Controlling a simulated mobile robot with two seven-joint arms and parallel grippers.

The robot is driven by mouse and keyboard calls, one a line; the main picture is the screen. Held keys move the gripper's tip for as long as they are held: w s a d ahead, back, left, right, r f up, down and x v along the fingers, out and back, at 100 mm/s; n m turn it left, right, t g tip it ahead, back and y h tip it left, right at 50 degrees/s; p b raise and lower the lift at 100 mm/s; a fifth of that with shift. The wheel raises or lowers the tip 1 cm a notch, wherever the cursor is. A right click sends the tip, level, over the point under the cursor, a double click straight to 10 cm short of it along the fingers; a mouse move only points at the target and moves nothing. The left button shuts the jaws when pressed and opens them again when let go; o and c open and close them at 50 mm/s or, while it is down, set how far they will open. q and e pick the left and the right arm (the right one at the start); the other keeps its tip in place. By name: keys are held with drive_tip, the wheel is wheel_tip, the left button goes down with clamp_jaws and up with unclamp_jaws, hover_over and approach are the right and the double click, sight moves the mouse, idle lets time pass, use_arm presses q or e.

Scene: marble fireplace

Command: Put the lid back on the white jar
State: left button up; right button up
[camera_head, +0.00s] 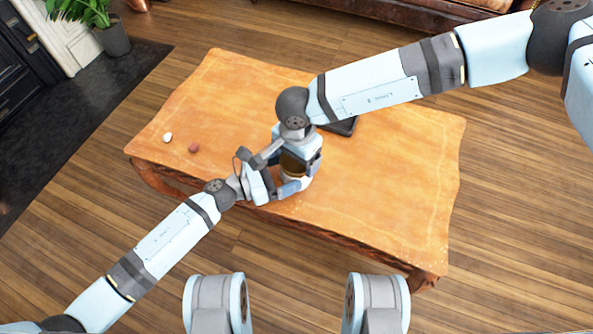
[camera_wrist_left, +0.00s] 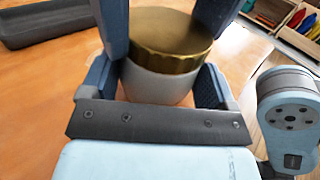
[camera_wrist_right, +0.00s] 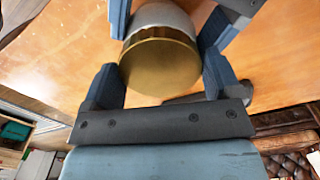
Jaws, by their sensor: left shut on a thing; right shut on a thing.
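The white jar (camera_head: 298,182) is at the table's near edge, mostly hidden by my grippers. In the left wrist view the jar (camera_wrist_left: 155,87) is between the blue fingers of my left gripper (camera_wrist_left: 157,85), which is shut on it. The gold-brown lid (camera_wrist_left: 172,35) sits at the jar's mouth with no clear gap. In the right wrist view the lid (camera_wrist_right: 160,67) is held between the fingers of my right gripper (camera_wrist_right: 160,78), with the white jar (camera_wrist_right: 166,15) beyond it. I cannot tell whether the lid is fully seated.
The orange-brown wooden table (camera_head: 400,180) is mostly clear to the right. A dark tray (camera_head: 343,126) lies behind my right gripper. A white small object (camera_head: 167,137) and a reddish one (camera_head: 194,147) lie at the left. A potted plant (camera_head: 114,38) stands on the floor.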

drive_tip(key=o, duration=0.8)
drive_tip(key=shift+o, duration=0.2)
drive_tip(key=shift+r, duration=2.25)
